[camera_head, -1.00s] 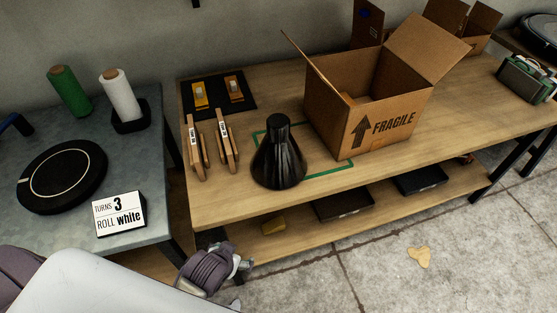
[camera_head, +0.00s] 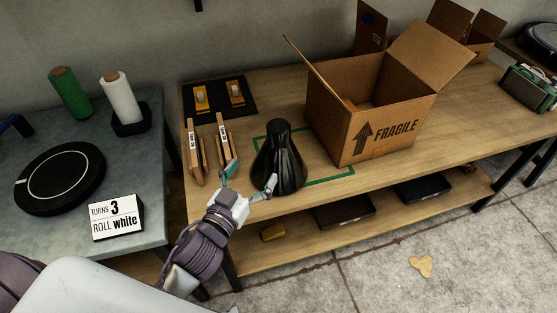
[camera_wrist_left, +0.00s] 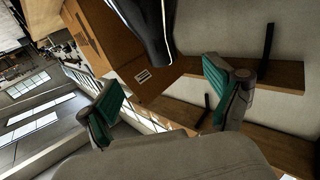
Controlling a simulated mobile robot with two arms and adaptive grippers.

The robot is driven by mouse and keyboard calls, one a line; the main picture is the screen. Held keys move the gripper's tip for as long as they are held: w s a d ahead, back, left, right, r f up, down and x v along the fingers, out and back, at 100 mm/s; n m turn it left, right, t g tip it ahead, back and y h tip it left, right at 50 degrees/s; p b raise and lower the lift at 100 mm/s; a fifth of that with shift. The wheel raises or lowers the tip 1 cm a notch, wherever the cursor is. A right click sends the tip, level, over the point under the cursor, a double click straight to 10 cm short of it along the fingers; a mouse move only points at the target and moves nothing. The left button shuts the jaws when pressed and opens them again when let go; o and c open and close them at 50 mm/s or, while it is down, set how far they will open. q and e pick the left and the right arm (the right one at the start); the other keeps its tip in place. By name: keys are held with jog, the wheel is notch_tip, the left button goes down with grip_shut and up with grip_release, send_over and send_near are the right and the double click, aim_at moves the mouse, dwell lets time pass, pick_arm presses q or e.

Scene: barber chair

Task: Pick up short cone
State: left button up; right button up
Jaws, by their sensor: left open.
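A black glossy cone (camera_head: 279,165) with a narrow neck stands upright on the wooden workbench, partly over a green outlined square. My left gripper (camera_head: 249,180) is open and empty at the bench's front edge. Its fingers are spread, with the right fingertip close in front of the cone's lower left side; I cannot tell if it touches. In the left wrist view, my left gripper (camera_wrist_left: 163,88) has its two green-padded fingers apart. A dark shape, likely the cone (camera_wrist_left: 150,30), shows at the top beyond them. My right gripper is out of view.
An open cardboard box (camera_head: 385,125) marked FRAGILE stands right of the cone. Two labelled wooden pieces stand close on the left. A black tray (camera_head: 248,107) lies behind. A grey table (camera_head: 130,235) with spools, a round black disc and a sign is at the left.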

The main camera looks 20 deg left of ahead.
aim_at(274, 143)
pick_arm(q)
jog(key=w, duration=0.3)
jog(key=w+d+p, duration=0.1)
jog(key=w, duration=0.5)
jog(key=shift+w+d+r, duration=0.1)
jog(key=shift+d+r, duration=0.05)
jog(key=w, duration=0.4)
jog(key=shift+w+d+p, duration=0.2)
jog(key=shift+d+p, duration=0.1)
jog(key=shift+p, duration=0.1)
jog(key=shift+s, duration=0.1)
jog(key=shift+c, duration=0.3)
jog(key=c, duration=0.5)
grip_shut()
